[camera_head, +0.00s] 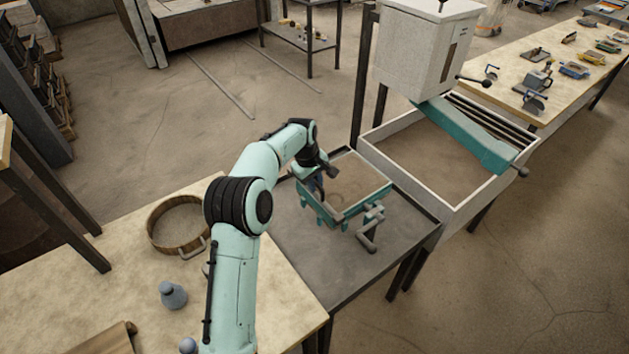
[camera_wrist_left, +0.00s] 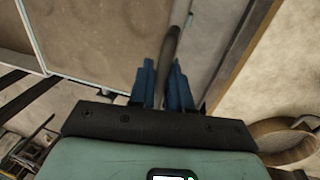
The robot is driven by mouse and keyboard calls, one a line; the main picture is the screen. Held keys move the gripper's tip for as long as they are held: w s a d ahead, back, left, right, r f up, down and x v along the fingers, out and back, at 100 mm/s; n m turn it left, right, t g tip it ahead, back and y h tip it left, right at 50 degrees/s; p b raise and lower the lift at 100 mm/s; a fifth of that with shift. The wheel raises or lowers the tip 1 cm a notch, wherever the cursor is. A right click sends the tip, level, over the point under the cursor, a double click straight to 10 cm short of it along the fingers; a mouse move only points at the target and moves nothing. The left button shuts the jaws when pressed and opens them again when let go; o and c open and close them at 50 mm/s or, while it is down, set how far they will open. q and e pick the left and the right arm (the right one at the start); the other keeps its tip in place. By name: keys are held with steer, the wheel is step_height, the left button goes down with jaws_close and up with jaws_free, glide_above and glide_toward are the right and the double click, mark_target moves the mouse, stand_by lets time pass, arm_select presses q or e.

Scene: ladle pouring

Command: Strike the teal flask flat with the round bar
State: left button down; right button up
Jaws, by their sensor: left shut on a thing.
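The teal flask (camera_head: 352,217) stands on a grey stand in the middle of the head view, filled with brown sand that shows faint round marks. Its thin rim also shows at the left of the left wrist view (camera_wrist_left: 33,42). My left gripper (camera_head: 318,183) is at the flask's left side, low beside the rim. In the left wrist view its blue fingers (camera_wrist_left: 166,84) are shut on the dark round bar (camera_wrist_left: 172,48), which extends up between them. I cannot tell whether the bar touches the sand. My right gripper is out of view.
A round wooden sieve (camera_head: 156,243) and a grey bottle (camera_head: 173,296) are on the left bench. A grey crank-shaped piece (camera_head: 368,240) is at the flask's front. A sand bin (camera_head: 440,165) stands to the right, beneath a white hopper (camera_head: 425,50).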

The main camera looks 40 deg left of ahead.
arm_select(q)
steer(key=shift+f, duration=0.5)
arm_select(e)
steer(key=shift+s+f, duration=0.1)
arm_select(q)
steer(key=shift+w+d+r+p, duration=0.1)
steer(key=shift+w+r+p, duration=0.05)
steer(key=shift+w+p, duration=0.2)
steer(key=shift+w+d, duration=0.1)
steer(key=shift+w, duration=0.45)
steer(key=shift+w+d+p, duration=0.25)
steer(key=shift+w+p, duration=0.25)
steer(key=shift+w, duration=0.2)
steer(key=shift+w+d, duration=0.2)
steer(key=shift+w, duration=0.5)
steer(key=shift+w+d+f, duration=0.1)
steer(key=shift+w+d, duration=0.1)
steer(key=shift+w, duration=0.5)
steer(key=shift+w+d+f, duration=0.1)
steer(key=shift+w+d, duration=0.15)
steer(key=shift+w, duration=0.45)
steer(key=shift+w+d+f, duration=0.1)
steer(key=shift+w+d, duration=0.1)
steer(key=shift+w, duration=0.5)
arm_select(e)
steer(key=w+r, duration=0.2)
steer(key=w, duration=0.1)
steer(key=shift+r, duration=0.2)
